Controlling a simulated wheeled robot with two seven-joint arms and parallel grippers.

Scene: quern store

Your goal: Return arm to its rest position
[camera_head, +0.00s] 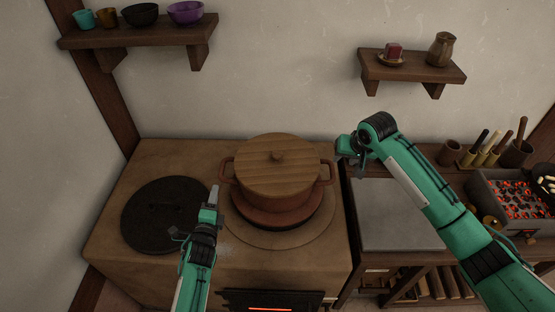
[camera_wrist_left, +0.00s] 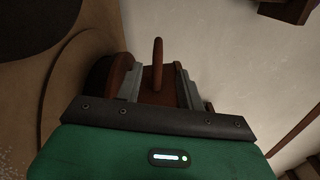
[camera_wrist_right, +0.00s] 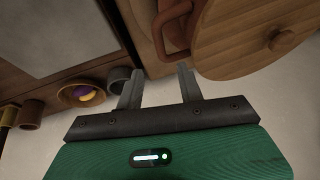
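A red-brown pot (camera_head: 272,202) with a round wooden lid (camera_head: 277,165) sits on the clay stove (camera_head: 150,265). My left gripper (camera_head: 214,190) is low beside the pot's left handle (camera_head: 225,171). In the left wrist view its fingers (camera_wrist_left: 160,85) are apart, with the upright handle (camera_wrist_left: 158,60) showing between or just beyond them; contact cannot be told. My right gripper (camera_head: 345,148) is beside the pot's right side, near the wall. In the right wrist view its fingers (camera_wrist_right: 158,85) are apart and empty, with the pot's handle (camera_wrist_right: 178,30) and lid (camera_wrist_right: 245,35) beyond.
A black round plate (camera_head: 165,214) lies on the stove's left. A grey slab (camera_head: 395,225) and a glowing brazier (camera_head: 515,200) are at right. Two wall shelves (camera_head: 140,33) (camera_head: 412,68) hold bowls and a jug. Utensil cups (camera_head: 490,150) stand at the back right.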

